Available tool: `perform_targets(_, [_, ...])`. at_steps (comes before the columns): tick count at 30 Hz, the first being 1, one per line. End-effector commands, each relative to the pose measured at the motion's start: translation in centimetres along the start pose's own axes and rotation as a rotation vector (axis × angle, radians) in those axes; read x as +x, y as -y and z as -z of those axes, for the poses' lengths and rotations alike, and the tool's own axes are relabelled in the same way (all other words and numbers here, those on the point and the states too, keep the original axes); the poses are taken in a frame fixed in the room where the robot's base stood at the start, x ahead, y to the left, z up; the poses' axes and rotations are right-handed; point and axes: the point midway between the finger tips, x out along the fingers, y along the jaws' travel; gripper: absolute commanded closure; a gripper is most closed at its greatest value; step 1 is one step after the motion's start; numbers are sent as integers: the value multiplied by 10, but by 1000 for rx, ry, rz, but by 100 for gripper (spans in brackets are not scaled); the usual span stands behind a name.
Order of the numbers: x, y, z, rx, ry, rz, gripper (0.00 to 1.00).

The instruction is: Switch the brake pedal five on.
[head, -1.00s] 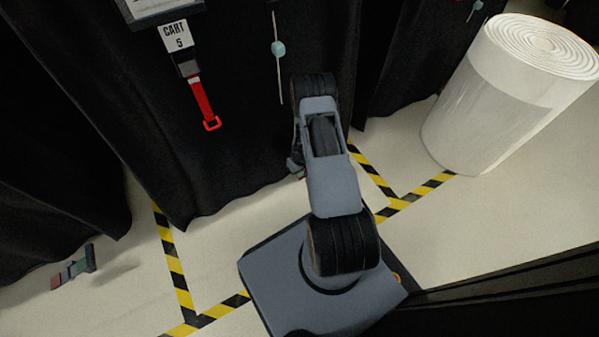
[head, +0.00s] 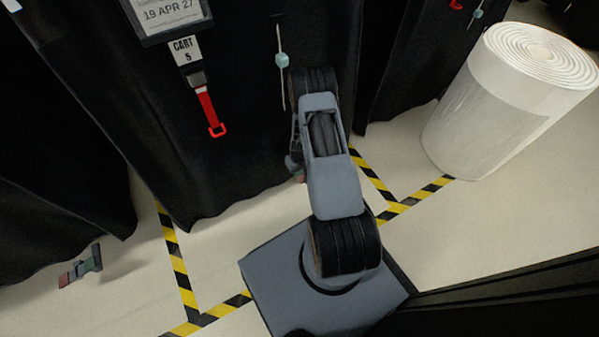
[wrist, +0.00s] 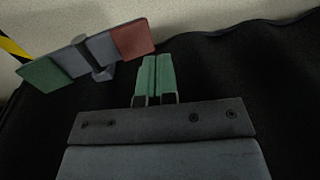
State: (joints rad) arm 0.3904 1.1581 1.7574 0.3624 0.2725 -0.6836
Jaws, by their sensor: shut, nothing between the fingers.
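A pedal (wrist: 101,46) with green, grey and red sections shows at the upper left of the wrist view, its green end left and red end right. Its plate looks tilted on a short grey stem. My gripper (wrist: 155,60) has green fingers, pressed together and empty. The fingertips are just right of and below the red end in the picture, seemingly apart from it. In the head view my arm hides most of the gripper; only small dark and coloured bits show at its left edge. The CART 5 label (head: 186,49) hangs on the black cover above left.
Another coloured pedal (head: 81,266) sits low at the left cart. A red strap (head: 209,110) and a cord with a pale bead (head: 282,60) hang on the cover. A white roll (head: 490,105) stands right. Striped tape (head: 180,270) marks the open floor.

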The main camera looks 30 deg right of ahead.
Motion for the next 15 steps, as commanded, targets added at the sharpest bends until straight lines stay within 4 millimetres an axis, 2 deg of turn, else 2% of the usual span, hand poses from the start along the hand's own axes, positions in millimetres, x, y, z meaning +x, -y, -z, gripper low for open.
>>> perform_targets(1, [-16,4,1,-2,-2,-1,100])
perform_targets(6, [-46,15,1,-3,-1,0,100])
perform_targets(15, [-77,26,1,-2,0,0,100])
